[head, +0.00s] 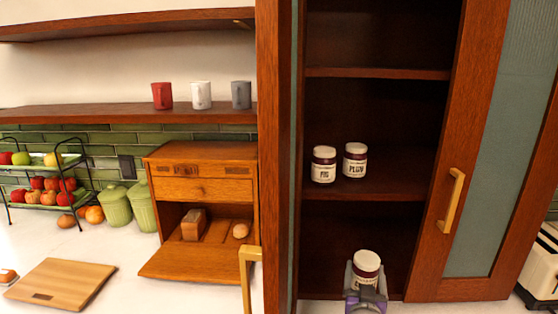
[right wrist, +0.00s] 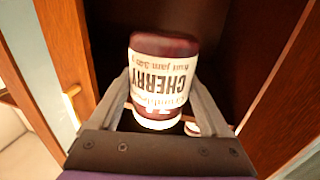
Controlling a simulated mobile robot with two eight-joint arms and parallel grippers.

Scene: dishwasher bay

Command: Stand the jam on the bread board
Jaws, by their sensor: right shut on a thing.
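A jam jar (head: 366,267) with a white lid and dark red contents is between the fingers of my right gripper (head: 365,285), in front of the lowest visible part of the open cupboard. In the right wrist view the jar (right wrist: 160,80) reads CHERRY and sits between both fingers of the gripper (right wrist: 165,100). The bread board (head: 62,283), a flat wooden board, lies bare on the counter at the lower left. My left gripper is not in view.
Jars labelled FIG (head: 323,164) and PLUM (head: 355,160) stand on the cupboard shelf above. The cupboard door (head: 490,150) stands at the right. A wooden bread box (head: 200,190) with its flap down is beside the board. A toaster (head: 540,265) is at the far right.

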